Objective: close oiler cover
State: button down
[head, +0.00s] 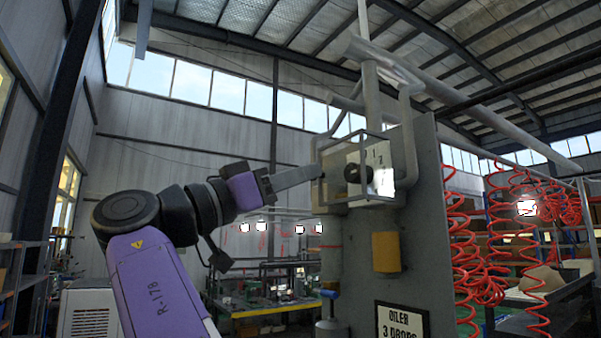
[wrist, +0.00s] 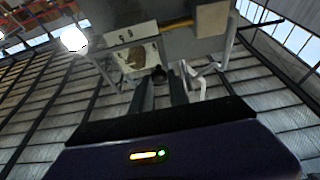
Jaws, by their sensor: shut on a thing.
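The oiler cover (head: 341,146), a clear box with grey edges, is on the upper front of a grey panel in the head view. It stands around a white dial plate (head: 381,158) with a dark round knob. I cannot tell whether it sits flush with the panel. My gripper (head: 321,173) reaches in from the left, its fingertips at the cover's left side. In the wrist view my gripper (wrist: 160,80) has its two fingers close about a small dark knob (wrist: 158,72), seemingly the cover's handle. The fingertips' exact contact is too small to see.
The grey panel (head: 418,210) carries a yellow block (head: 386,251) and an oiler sign (head: 402,322) below the cover. Grey pipes (head: 408,120) rise behind and above it. Red coiled hoses (head: 465,250) hang on the right. Open air lies left of the panel.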

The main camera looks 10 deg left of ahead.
jog(key=shift+w+d, duration=0.1)
jog(key=shift+w, duration=0.05)
jog(key=c, duration=1.3)
grip_release()
jog(key=shift+v, duration=3.9)
